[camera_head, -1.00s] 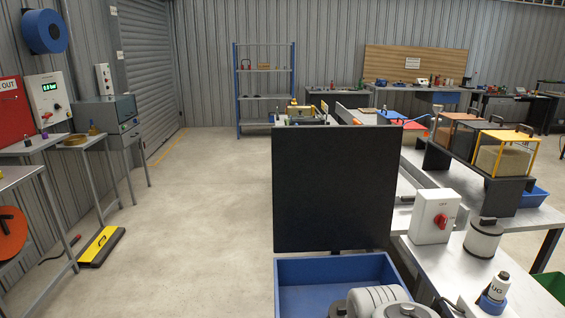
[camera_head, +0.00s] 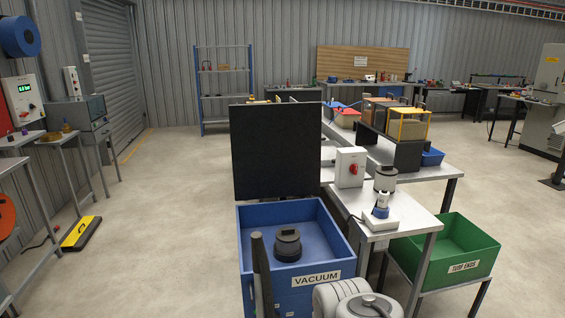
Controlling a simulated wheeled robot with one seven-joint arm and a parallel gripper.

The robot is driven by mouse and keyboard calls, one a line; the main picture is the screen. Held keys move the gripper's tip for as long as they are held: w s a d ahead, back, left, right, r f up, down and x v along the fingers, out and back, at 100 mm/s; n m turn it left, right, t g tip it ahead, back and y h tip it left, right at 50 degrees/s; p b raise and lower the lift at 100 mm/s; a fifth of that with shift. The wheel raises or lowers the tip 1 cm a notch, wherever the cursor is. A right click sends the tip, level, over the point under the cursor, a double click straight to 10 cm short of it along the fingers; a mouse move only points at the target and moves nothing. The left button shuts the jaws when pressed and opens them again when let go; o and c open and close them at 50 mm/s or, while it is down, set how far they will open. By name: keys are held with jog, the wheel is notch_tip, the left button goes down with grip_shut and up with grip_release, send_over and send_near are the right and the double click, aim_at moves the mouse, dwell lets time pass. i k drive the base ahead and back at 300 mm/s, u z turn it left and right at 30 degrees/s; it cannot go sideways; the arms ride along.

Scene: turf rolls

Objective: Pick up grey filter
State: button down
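My gripper is not in view. Grey rounded parts at the bottom edge look like my own arm.
A black upright panel (camera_head: 276,152) rises behind the bin. A green TURF ENDS crate (camera_head: 447,250) stands at right.

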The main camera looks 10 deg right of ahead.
aim_at(287, 238)
jog(key=k, duration=0.3)
jog(key=u, duration=1.05)
jog(key=i, duration=5.45)
jog(key=z, duration=4)
jog(key=i, duration=1.05)
jog(key=z, duration=0.1)
